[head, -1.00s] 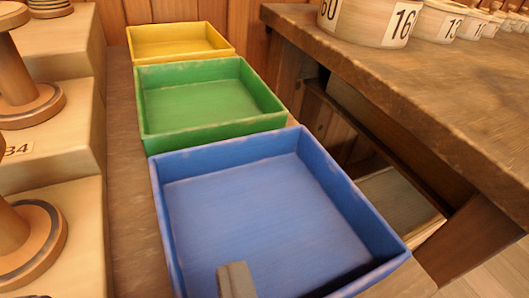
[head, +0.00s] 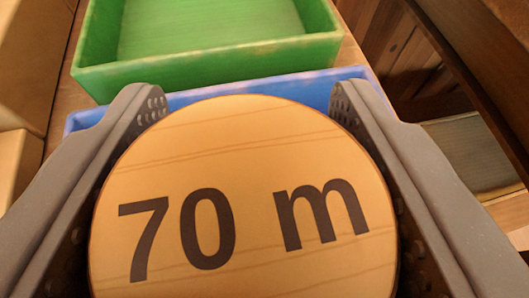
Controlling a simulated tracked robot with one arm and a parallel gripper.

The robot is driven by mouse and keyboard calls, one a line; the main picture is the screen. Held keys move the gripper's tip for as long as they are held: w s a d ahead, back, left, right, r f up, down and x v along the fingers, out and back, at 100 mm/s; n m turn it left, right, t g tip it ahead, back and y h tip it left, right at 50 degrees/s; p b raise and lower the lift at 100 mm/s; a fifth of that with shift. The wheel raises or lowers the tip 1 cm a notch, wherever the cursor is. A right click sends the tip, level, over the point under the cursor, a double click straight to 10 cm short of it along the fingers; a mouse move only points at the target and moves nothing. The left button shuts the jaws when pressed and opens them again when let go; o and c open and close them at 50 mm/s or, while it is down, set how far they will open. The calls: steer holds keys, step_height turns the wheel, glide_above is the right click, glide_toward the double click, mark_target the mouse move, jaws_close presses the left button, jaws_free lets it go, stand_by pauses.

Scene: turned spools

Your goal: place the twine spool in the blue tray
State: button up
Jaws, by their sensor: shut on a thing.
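My gripper (head: 243,104) is shut on a spool, with one grey finger on each side of it. The spool (head: 245,170) shows a round, light wooden end face marked "70 m" and fills the lower middle of the head view. No twine shows on it from here. The blue tray (head: 352,74) lies behind and below the spool. Only its far rim and parts of its far corners show; the spool and fingers hide the rest. I cannot tell whether the spool touches the tray.
The green tray (head: 300,46) stands just beyond the blue one, and its visible floor is empty. Wooden steps (head: 20,75) rise at the left. A dark wooden bench edge (head: 490,50) runs at the upper right.

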step_height(320, 180, down, 2)
steer(key=shift+r, duration=0.1)
steer(key=o, duration=1)
steer(key=shift+s+r, duration=0.2)
steer(key=shift+s, duration=0.15)
steer(key=p+v, duration=0.2)
steer(key=v, duration=0.8)
steer(key=shift+d+r, duration=0.1)
steer(key=shift+s+d+r, duration=0.1)
steer(key=shift+s, duration=0.5)
